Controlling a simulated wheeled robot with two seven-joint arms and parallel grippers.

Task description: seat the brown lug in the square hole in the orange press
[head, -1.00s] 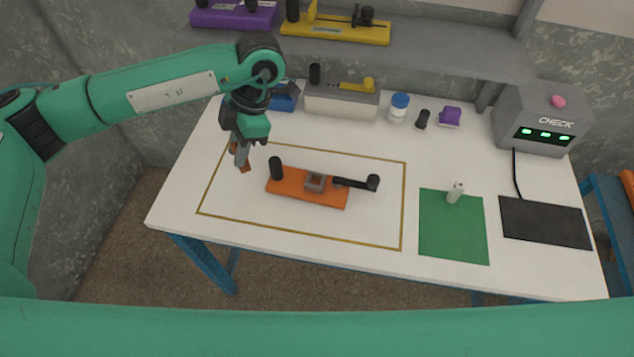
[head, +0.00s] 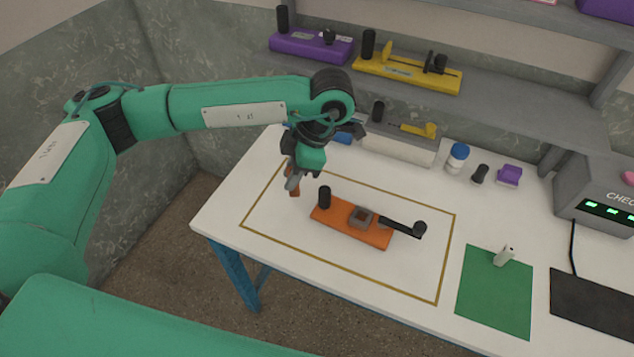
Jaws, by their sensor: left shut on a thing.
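The orange press (head: 335,222) lies on the white table inside a yellow outlined rectangle. It has a black upright knob at its left end, a grey block with the square hole (head: 361,216) near its middle and a black lever reaching right. My left gripper (head: 293,186) points down just left of and behind the press. It is shut on the brown lug (head: 293,188), of which only a small part shows below the fingers. The lug is apart from the press. My right gripper is not in view.
Behind stand a grey press (head: 400,147), a white bottle with a blue cap (head: 457,158), a black knob (head: 480,174) and a purple block (head: 509,175). At right are a green mat (head: 492,300) with a small pale object (head: 505,256) and a check box (head: 590,190).

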